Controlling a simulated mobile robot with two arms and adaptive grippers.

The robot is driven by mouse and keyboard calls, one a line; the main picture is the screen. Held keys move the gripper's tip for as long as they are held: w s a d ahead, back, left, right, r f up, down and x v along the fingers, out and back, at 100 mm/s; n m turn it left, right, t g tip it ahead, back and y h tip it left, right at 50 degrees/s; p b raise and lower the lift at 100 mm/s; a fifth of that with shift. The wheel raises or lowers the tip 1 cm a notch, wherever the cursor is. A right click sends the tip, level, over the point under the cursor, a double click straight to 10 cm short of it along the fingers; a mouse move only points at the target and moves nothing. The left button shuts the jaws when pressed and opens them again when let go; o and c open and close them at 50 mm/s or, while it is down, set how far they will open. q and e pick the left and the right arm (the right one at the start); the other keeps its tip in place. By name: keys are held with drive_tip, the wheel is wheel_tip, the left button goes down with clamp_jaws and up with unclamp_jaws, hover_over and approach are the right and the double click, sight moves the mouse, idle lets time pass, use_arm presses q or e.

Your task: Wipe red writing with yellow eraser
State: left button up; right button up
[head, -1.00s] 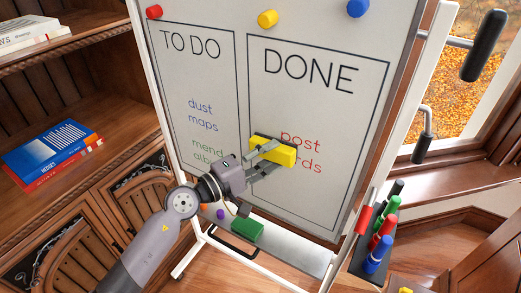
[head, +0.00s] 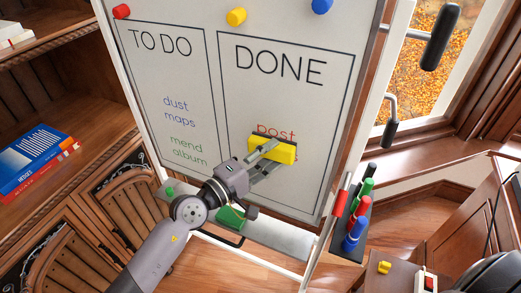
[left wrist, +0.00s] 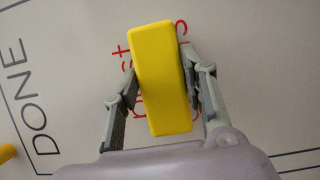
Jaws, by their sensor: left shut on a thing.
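The yellow eraser (head: 272,149) is held by my left gripper (head: 263,162), at the red writing (head: 276,131) in the DONE column of the whiteboard (head: 290,95). I cannot tell whether the eraser touches the board. My right gripper is not in view.
Blue and green writing (head: 186,150) is in the TO DO column. A green block (head: 231,217) sits on the board's tray (head: 285,240). Several markers (head: 358,215) stand in a holder at the right. A bookshelf (head: 60,120) is at the left.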

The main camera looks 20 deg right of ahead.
sight(283, 157)
use_arm(q)
drive_tip(key=shift+s+d+r+p, duration=0.1)
drive_tip(key=shift+s+d+p, duration=0.3)
drive_tip(key=shift+s+d, duration=0.4)
drive_tip(key=shift+s+d+r+p, duration=0.1)
drive_tip(key=shift+s+d+p, duration=0.2)
drive_tip(key=shift+p, duration=0.1)
drive_tip(key=shift+s+d+p, duration=0.65)
drive_tip(key=shift+s+d, duration=0.15)
drive_tip(key=shift+d, duration=0.05)
drive_tip(key=shift+s+d, duration=0.2)
drive_tip(key=shift+s, duration=0.05)
drive_tip(key=shift+s+d+p, duration=0.5)
drive_tip(key=shift+p, duration=0.1)
drive_tip(key=shift+s+d+p, duration=0.4)
drive_tip(key=shift+s+d, duration=0.15)
drive_tip(key=shift+s+d+f, duration=0.2)
drive_tip(key=shift+s+d, duration=0.05)
drive_tip(key=shift+w, duration=0.1)
drive_tip(key=shift+a, duration=0.1)
